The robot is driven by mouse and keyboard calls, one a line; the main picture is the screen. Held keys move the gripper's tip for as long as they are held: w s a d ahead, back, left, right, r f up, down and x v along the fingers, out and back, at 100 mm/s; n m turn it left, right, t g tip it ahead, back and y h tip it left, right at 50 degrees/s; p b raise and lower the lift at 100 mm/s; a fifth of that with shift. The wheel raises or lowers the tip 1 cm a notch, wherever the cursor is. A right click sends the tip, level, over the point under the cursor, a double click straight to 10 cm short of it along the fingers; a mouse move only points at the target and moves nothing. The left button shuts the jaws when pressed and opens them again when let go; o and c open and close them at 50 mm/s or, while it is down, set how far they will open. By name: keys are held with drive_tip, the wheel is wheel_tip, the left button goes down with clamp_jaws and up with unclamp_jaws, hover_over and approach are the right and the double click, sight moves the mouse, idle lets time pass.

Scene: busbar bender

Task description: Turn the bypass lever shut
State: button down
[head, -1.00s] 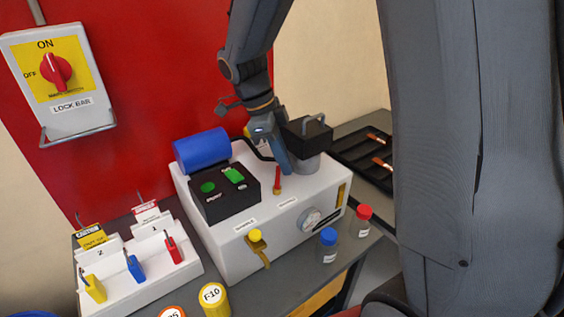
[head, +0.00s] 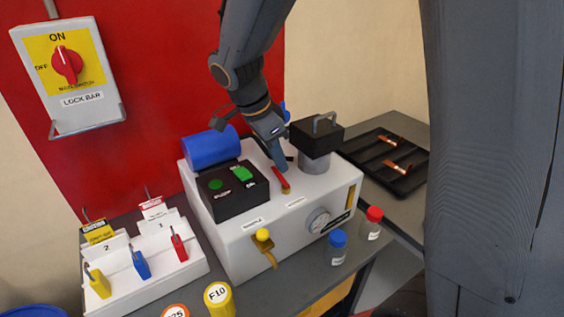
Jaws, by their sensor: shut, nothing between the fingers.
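A red lever (head: 281,181) lies on top of the white machine housing (head: 240,245), slanting from upper left to lower right. A yellow lever (head: 268,250) hangs on the front face, its lower end tilted to the right. The labels near both are too small to read, so I cannot tell by label which is the bypass lever. My gripper (head: 278,163) is shut and empty, pointing down at the far end of the red lever. It is very close to it; contact cannot be told.
A black button box (head: 230,192) and blue cylinder (head: 210,147) stand left of my gripper. A black block with a handle (head: 316,135) stands close right. Blue-capped (head: 338,247) and red-capped (head: 372,222) bottles are in front. A padlock rack (head: 150,270) is at left.

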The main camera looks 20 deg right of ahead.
drive_tip(key=shift+a, duration=0.4)
drive_tip(key=shift+w+a, duration=0.1)
idle(0.6)
